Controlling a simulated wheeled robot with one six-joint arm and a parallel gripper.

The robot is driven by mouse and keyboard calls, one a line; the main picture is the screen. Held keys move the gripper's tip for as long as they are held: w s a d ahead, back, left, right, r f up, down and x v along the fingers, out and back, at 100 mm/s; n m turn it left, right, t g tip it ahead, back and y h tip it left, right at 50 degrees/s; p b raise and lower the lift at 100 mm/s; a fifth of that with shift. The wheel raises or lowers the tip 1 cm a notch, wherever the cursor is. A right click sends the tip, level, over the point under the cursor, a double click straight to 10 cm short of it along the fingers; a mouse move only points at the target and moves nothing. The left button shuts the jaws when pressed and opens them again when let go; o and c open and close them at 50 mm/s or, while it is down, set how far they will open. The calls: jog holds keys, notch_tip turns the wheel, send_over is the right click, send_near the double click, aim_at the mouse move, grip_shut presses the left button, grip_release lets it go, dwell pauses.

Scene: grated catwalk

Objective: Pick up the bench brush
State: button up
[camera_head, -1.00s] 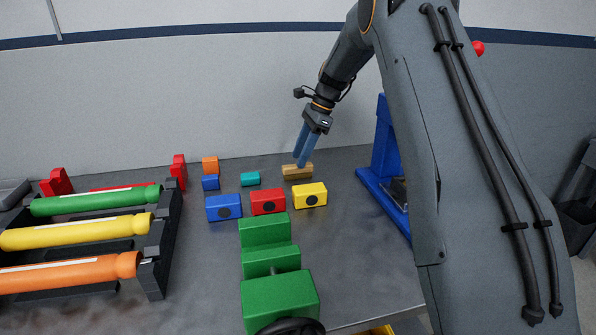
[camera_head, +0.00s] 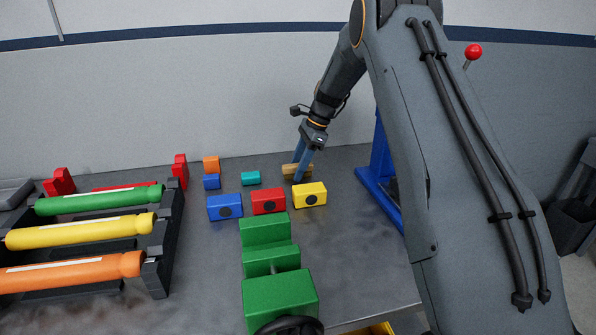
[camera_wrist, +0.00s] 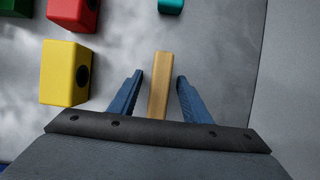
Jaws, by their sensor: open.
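The bench brush shows as a tan wooden bar (camera_head: 291,171) lying on the grey table near the back wall. It also shows in the wrist view (camera_wrist: 159,85), between my two blue fingers, with a gap on each side. My gripper (camera_head: 298,167) is open and low over the bar, its fingers pointing down. In the wrist view my gripper (camera_wrist: 158,88) has its fingertips on either side of the bar, apart from it. In the head view a finger hides part of the bar. I cannot make out bristles.
Yellow (camera_head: 310,195), red (camera_head: 268,201) and blue (camera_head: 225,207) blocks stand in front of the bar. A teal block (camera_head: 251,178) lies to its left. A blue stand (camera_head: 380,185) rises at right, a green stepped object (camera_head: 278,295) in front.

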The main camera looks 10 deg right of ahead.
grip_shut()
notch_tip(320, 180, up, 10)
jog(key=shift+r+b, duration=0.15)
jog(key=shift+b, duration=0.9)
jog(key=c, duration=0.8)
grip_release()
jog(key=shift+c, duration=1.1)
